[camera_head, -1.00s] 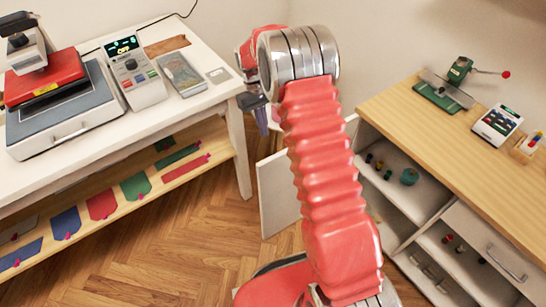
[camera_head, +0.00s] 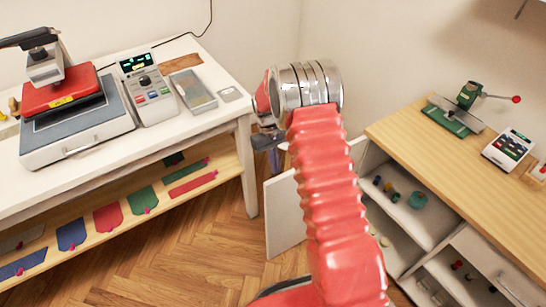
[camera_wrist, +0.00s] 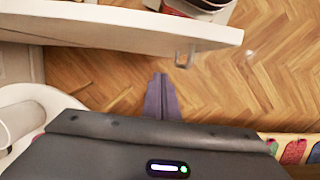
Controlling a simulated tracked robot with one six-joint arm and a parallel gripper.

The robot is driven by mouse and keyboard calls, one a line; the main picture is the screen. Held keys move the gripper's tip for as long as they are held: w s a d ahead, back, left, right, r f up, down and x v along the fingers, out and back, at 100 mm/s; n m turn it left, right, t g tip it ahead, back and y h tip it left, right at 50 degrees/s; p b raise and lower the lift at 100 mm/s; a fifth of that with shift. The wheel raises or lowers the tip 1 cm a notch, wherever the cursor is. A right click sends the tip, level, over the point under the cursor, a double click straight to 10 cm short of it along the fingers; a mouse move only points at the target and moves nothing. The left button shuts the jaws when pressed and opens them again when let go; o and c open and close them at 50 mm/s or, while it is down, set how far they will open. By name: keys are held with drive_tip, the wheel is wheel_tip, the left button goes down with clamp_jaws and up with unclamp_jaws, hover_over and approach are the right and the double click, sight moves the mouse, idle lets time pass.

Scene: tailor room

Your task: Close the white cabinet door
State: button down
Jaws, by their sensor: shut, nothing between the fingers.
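The white cabinet door (camera_head: 284,218) stands open, swung out from the left end of the cabinet (camera_head: 449,242) on the right. In the wrist view the door (camera_wrist: 120,28) crosses the top, with a metal handle (camera_wrist: 185,55) on the face toward my gripper. My gripper (camera_head: 276,160) hangs beyond my red arm, near the door's upper left part. In the wrist view its dark fingers (camera_wrist: 161,78) are together and empty, pointing toward the door just left of the handle. Contact with the door does not show. My arm hides the door's hinge side.
The cabinet's open shelves hold small spools and a teal item (camera_head: 418,200). A green press (camera_head: 462,105) and a keypad device (camera_head: 508,148) stand on its wooden top. A white table (camera_head: 190,122) with a heat press is at left. Wooden floor (camera_head: 190,245) lies between.

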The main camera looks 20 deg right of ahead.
sight(281, 177)
drive_tip(key=shift+s+d+f, duration=0.2)
drive_tip(key=shift+s+f, duration=0.05)
drive_tip(key=shift+s, duration=0.45)
drive_tip(key=shift+s+d+f, duration=0.15)
drive_tip(key=shift+s+f, duration=0.15)
drive_tip(key=shift+s, duration=0.45)
drive_tip(key=shift+s+d+f, duration=0.2)
drive_tip(key=shift+s+f, duration=0.05)
drive_tip(key=shift+s, duration=0.45)
drive_tip(key=shift+s+d, duration=0.1)
